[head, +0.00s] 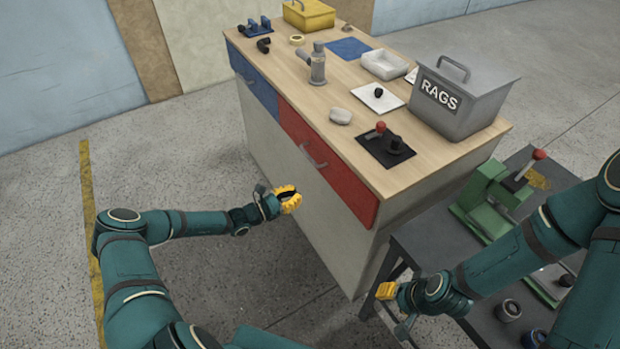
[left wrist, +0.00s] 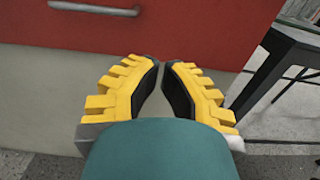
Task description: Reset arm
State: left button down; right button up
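My left arm comes in from the left in the head view. Its gripper (head: 287,198) hangs in front of the workbench, below the red drawer. In the left wrist view the yellow, black-padded fingers of my left gripper (left wrist: 163,66) have a narrow gap between their tips, wider towards the base, with nothing between them. My right arm comes in from the right. Its gripper (head: 387,290) shows as a small yellow end beside the dark side table. Its finger opening is too small to make out.
The wooden workbench (head: 338,77) holds a grey RAGS bin (head: 458,100), a yellow box (head: 309,14) and small parts. Its red drawer (head: 328,160) faces my left gripper. A dark side table (head: 425,235) carries a green machine (head: 482,202). Floor is clear at left.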

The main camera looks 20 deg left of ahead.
pick_arm(q)
jog(key=s+d+f+m+g, duration=0.2)
jog(key=s+d+m+g, duration=0.95)
jog(key=d, duration=0.45)
jog(key=s+a+r+m+y, duration=0.1)
jog(key=s+r+m+y, duration=0.1)
jog(key=s+m+y, duration=0.2)
jog(key=s+a+r+m+y, duration=0.1)
jog(key=s+r+m+y, duration=0.2)
jog(key=s+m, duration=0.6)
jog(key=shift+r+m+y, duration=0.25)
jog(key=shift+m+y, duration=0.15)
jog(key=shift+m, duration=0.35)
jog(key=shift+s, duration=0.1)
